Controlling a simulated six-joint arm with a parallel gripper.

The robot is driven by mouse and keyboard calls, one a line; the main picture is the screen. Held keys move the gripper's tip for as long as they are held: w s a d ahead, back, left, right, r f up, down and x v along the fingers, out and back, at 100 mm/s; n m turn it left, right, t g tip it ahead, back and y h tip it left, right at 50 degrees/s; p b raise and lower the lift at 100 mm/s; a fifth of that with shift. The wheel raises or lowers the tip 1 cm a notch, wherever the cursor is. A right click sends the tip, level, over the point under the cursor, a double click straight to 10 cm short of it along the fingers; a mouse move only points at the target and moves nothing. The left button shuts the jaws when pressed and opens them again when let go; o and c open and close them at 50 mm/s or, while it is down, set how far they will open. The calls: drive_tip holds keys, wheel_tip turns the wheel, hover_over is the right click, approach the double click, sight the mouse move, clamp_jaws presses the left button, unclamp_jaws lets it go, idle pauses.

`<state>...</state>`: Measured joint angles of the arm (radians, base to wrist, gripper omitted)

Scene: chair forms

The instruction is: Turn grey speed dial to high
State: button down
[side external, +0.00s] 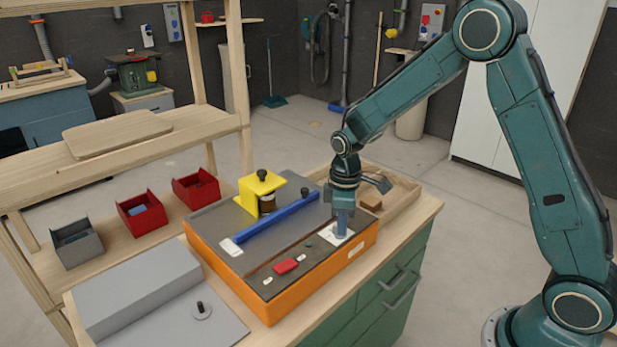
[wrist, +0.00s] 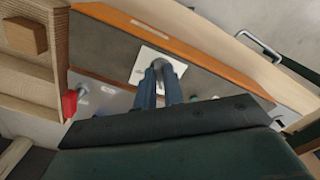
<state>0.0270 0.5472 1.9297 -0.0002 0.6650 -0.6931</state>
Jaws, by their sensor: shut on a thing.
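The grey speed dial (wrist: 179,66) sits on a white square plate (side external: 341,234) at the right end of the dark top of an orange-sided machine (side external: 316,285). My gripper (side external: 342,228) points down at the plate from above. In the wrist view, the gripper's blue fingers (wrist: 160,78) are closed around the dial, one on each side. The fingers cover most of the dial, and the markings on the plate cannot be read, so the dial's setting cannot be told.
A blue bar (side external: 277,217), a yellow bracket (side external: 260,193) and a red switch (side external: 286,266) are on the machine top. A wooden tray (wrist: 35,80) with a wood block (wrist: 26,36) lies beside it. Red bins (side external: 146,214) stand at the left.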

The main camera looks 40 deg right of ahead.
drive_tip(key=m, duration=0.9)
drive_tip(key=shift+a, duration=0.15)
drive_tip(key=m, duration=0.4)
drive_tip(key=shift+m, duration=2.3)
drive_tip(key=c, duration=1.5)
unclamp_jaws()
drive_tip(key=shift+r, duration=0.15)
